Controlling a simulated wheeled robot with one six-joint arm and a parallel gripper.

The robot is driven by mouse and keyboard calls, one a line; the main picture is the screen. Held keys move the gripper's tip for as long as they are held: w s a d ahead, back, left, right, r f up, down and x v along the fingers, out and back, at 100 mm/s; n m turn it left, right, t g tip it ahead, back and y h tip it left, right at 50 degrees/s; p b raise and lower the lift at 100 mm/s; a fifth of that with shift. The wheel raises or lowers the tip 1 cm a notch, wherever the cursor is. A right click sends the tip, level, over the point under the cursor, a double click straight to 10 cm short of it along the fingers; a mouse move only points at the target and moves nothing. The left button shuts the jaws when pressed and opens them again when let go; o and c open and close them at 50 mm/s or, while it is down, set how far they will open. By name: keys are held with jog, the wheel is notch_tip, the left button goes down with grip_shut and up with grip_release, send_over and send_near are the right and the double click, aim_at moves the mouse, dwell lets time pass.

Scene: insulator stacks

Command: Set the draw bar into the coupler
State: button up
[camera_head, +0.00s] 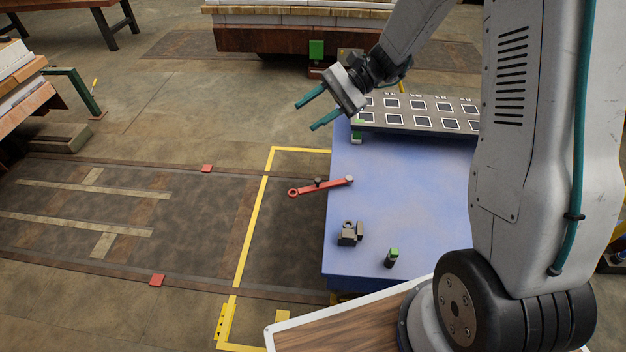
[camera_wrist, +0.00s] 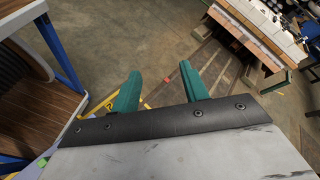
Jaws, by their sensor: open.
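The draw bar (camera_head: 322,187) is a red bar with a ring at its left end. Its right end lies at the left edge of the blue table (camera_head: 400,215), and the ring end reaches out past that edge. The coupler looks to be the small dark metal block (camera_head: 349,236) near the table's front left, apart from the bar. My gripper (camera_head: 306,113) has two teal fingers, open and empty, raised up and left of the table's far end. In the wrist view my gripper (camera_wrist: 160,85) shows parted fingers with only floor between them; neither bar nor coupler can be made out there.
A small dark post with a green top (camera_head: 391,258) stands right of the block. A panel of framed dark squares (camera_head: 420,112) lies at the table's back. Yellow lines (camera_head: 254,215) mark the floor. Benches with stacked slabs stand at the back and left.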

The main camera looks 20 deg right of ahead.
jog(key=w+d+f+m+t+y, duration=0.1)
jog(key=w+d+f+m+t, duration=0.2)
jog(key=f, duration=0.6)
jog(key=w+d+f+m+t+y, duration=0.1)
jog(key=w+f+m+t, duration=0.35)
jog(key=f, duration=0.55)
jog(key=w+d+f+m+t+y, duration=0.1)
jog(key=w+d+f+m+t, duration=0.25)
jog(key=f, duration=0.55)
jog(key=f+m+t+h, duration=0.1)
jog(key=f+m, duration=0.1)
jog(key=f, duration=0.2)
jog(key=d+f+m+t+h, duration=0.1)
jog(key=f+m, duration=0.1)
jog(key=f, duration=0.2)
jog(key=s+d+f+m+t+h, duration=0.1)
jog(key=f+m, duration=0.1)
jog(key=f, duration=0.3)
jog(key=shift+d+t, duration=0.2)
jog(key=shift+t, duration=0.1)
jog(key=shift+w+f, duration=0.1)
jog(key=shift+f, duration=0.1)
jog(key=x, duration=0.7)
jog(key=shift+w+a, duration=0.2)
jog(key=shift+f, duration=0.1)
grip_shut()
